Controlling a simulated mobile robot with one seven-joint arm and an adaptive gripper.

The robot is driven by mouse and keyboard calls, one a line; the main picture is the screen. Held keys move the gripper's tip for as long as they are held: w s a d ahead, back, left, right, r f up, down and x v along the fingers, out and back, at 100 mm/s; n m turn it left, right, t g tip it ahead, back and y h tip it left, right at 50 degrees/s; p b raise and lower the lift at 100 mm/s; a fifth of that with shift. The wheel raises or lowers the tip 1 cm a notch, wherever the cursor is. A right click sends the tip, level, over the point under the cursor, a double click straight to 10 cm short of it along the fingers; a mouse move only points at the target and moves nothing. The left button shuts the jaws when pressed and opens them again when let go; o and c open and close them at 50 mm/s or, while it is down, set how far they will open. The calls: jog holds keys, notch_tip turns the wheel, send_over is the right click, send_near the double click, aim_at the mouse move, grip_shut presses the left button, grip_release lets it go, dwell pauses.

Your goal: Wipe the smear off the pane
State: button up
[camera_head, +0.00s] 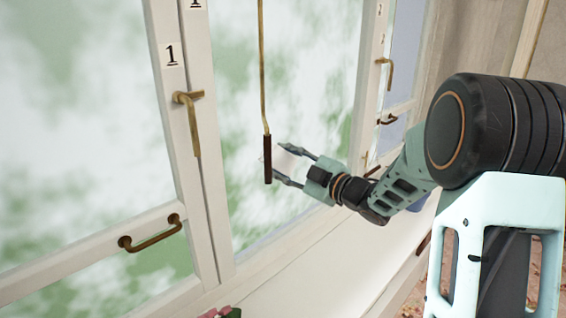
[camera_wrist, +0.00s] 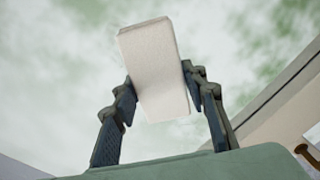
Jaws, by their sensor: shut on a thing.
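My gripper (camera_head: 281,165) is shut on a pale, off-white block (camera_wrist: 155,75), which sits between its two fingers in the wrist view. In the head view the block is hard to make out against the bright window. My gripper is in front of the middle pane (camera_head: 300,80), at its lower part. I cannot tell whether the block touches the glass. The panes show cloudy white and green patches, and I cannot tell the smear apart from these.
A brass rod (camera_head: 262,70) with a dark handle (camera_head: 267,158) hangs just left of my fingertips. Brass window handles (camera_head: 190,115) and a brass pull bar (camera_head: 150,238) stick out from the white frames. A white sill (camera_head: 300,285) runs below.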

jog(key=shift+w+a, duration=0.1)
jog(key=w+d, duration=0.5)
jog(key=shift+w, duration=0.15)
dwell(0.7)
jog(key=shift+b, duration=0.3)
jog(key=shift+s+a+b, duration=1.65)
jog(key=shift+s+a, duration=0.95)
jog(key=shift+s, duration=0.1)
jog(key=shift+b+v, duration=0.3)
jog(key=shift+v, duration=2.7)
jog(key=shift+d, duration=0.15)
jog(key=shift+v, duration=1.4)
